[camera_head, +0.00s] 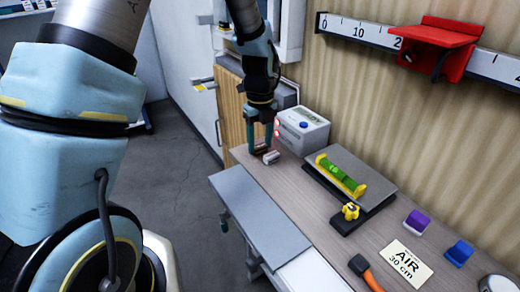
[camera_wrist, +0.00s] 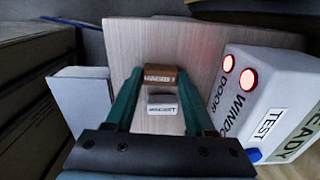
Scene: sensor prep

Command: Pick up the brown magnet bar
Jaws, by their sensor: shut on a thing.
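The brown magnet bar (camera_wrist: 160,76) sits between the fingertips of my gripper (camera_wrist: 160,80) in the wrist view, with lettering on its near face. In the head view my gripper (camera_head: 259,150) is at the far left end of the bench, pointing down, and the brown bar (camera_head: 258,150) shows only as a small dark patch between the fingers. My gripper is shut on the brown bar, at or very near the bench top; I cannot tell if there is a gap below. A similar whitish-grey bar (camera_wrist: 162,104) lies just beside it.
A white box with red lights (camera_wrist: 262,95) stands close to the right of my gripper; it also shows in the head view (camera_head: 302,130). A green-and-yellow level (camera_head: 341,175) lies on a grey plate. A grey shelf (camera_head: 260,222) runs along the bench's front edge.

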